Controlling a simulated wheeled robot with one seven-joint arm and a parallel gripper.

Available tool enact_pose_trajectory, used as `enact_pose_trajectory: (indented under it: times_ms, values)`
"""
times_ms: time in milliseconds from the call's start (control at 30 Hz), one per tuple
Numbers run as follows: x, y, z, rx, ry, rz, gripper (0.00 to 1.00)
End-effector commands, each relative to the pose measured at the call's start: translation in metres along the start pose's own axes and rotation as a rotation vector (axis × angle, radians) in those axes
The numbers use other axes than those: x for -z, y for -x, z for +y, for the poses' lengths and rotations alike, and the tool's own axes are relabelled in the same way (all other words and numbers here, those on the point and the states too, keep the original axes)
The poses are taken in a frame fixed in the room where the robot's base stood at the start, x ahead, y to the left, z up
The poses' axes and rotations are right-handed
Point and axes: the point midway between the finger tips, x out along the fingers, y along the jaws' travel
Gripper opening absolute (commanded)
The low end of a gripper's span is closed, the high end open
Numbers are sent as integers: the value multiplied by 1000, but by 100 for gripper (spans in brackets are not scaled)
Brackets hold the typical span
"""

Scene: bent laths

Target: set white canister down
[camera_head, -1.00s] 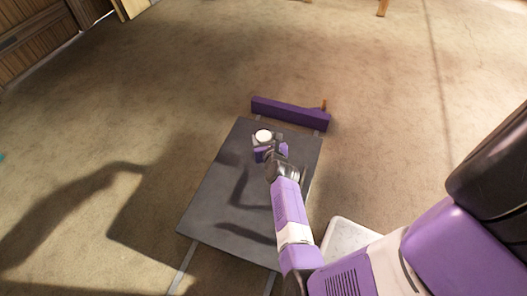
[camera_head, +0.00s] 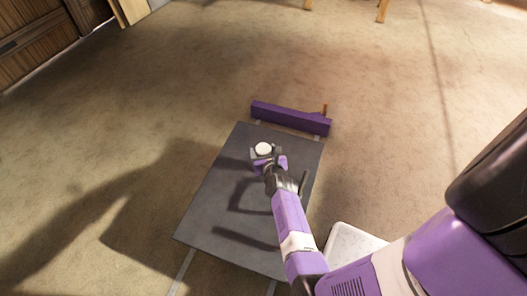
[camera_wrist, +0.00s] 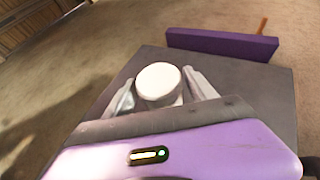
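The white canister (camera_wrist: 160,82) stands upright between the two fingers of my gripper (camera_wrist: 163,95) in the wrist view. The fingers lie along both sides of it, and its lower part is hidden by my gripper body. In the head view the canister (camera_head: 263,148) shows as a white round top at the end of my arm, over the far part of the dark grey table (camera_head: 215,215). My gripper (camera_head: 264,155) looks shut on it. I cannot tell whether the canister's base touches the table top.
A long purple block (camera_head: 290,118) lies just beyond the table's far edge, with a thin orange-brown piece (camera_head: 324,110) at its right end. A white surface (camera_head: 352,243) is at the table's near right. The table's left part is bare.

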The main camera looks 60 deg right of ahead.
Motion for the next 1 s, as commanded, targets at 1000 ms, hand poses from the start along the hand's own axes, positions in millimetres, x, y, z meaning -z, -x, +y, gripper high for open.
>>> enact_pose_trajectory:
  times_ms: [1000]
  values:
    - [-6, 52, 3, -4, -2, 0, 76]
